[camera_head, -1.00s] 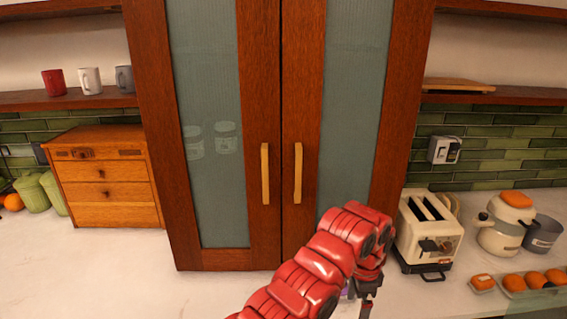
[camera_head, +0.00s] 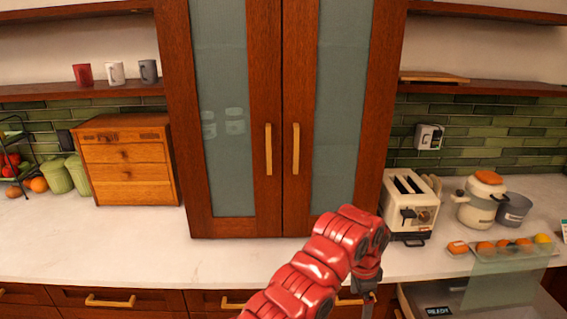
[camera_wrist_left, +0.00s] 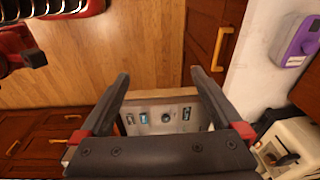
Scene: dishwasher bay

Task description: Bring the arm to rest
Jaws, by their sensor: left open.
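One red arm of mine, seemingly the left, comes up from the bottom middle in the head view, in front of the cabinet and counter. Its dark left gripper (camera_head: 367,296) hangs from the wrist at the bottom edge, partly hidden there. In the left wrist view the left gripper (camera_wrist_left: 160,95) is open, its two fingers apart with nothing held between them. Beyond the fingers is a panel (camera_wrist_left: 165,118) with small displays and a knob.
A toaster (camera_head: 409,206) stands on the counter (camera_head: 130,245) right of the arm, with a pot (camera_head: 478,200) farther right. A tray of oranges (camera_head: 500,255) lies near the counter's front edge. The tall cabinet (camera_head: 283,120) is closed.

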